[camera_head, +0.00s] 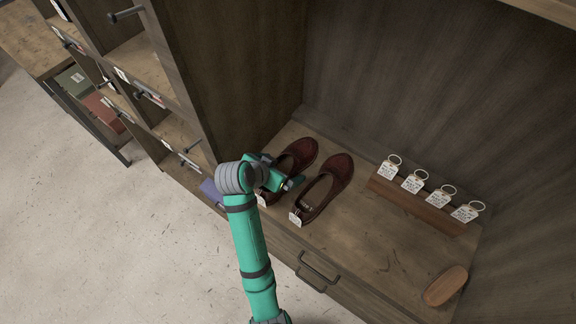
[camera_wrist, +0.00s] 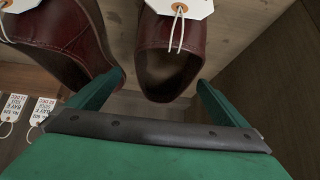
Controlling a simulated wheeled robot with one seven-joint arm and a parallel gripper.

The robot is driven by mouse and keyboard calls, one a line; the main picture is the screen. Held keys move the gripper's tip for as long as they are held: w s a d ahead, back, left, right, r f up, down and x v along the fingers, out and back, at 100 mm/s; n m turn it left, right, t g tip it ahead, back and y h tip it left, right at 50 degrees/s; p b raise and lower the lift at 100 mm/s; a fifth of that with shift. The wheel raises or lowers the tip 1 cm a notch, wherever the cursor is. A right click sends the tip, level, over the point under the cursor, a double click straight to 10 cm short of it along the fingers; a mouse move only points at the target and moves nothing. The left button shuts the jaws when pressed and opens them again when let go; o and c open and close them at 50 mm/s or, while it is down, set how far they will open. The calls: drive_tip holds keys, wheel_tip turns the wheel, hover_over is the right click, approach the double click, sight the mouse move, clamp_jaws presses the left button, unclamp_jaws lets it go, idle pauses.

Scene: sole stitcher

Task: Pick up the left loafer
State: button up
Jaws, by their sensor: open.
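Two dark red-brown loafers stand side by side on a wooden shelf, toes toward the back. The left loafer (camera_head: 301,153) has its rear partly hidden by my gripper (camera_head: 281,180) in the head view. The right loafer (camera_head: 336,178) is beside it, fully visible. Each has a white tag at the heel end. In the wrist view, my gripper (camera_wrist: 152,98) is open, with green fingers apart. The left loafer (camera_wrist: 150,35) lies ahead in the space between them, neither finger clearly touching it. The right loafer (camera_wrist: 62,35) is at the upper left, close to one finger.
A wooden block with several ringed tags (camera_head: 415,183) stands right of the loafers. A brown brush-like block (camera_head: 446,286) lies at the shelf's front right. A tall wooden side panel (camera_head: 230,80) rises close to the left loafer. The shelf between is bare.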

sight(287, 167)
drive_tip(key=shift+w+a+x, duration=0.1)
drive_tip(key=shift+w+x, duration=0.05)
drive_tip(key=shift+x, duration=1.25)
drive_tip(key=shift+w+a+x, duration=0.1)
drive_tip(key=shift+w+x, duration=0.05)
drive_tip(key=shift+x, duration=1.2)
drive_tip(key=shift+r, duration=0.1)
drive_tip(key=c, duration=1.5)
drive_tip(key=shift+o, duration=0.2)
drive_tip(key=shift+r, duration=0.55)
wheel_tip(287, 167, up, 3)
drive_tip(key=shift+s+f, duration=0.1)
drive_tip(key=shift+f, duration=0.05)
drive_tip(key=s+r, duration=0.3)
drive_tip(key=s+a+r, duration=0.1)
drive_tip(key=r, duration=0.1)
drive_tip(key=shift+s+r, duration=0.1)
drive_tip(key=shift+s, duration=0.1)
drive_tip(key=s+a+r, duration=0.2)
drive_tip(key=s+r, duration=0.2)
drive_tip(key=s, duration=0.4)
drive_tip(key=shift+s, duration=0.4)
drive_tip(key=shift+s+d, duration=0.1)
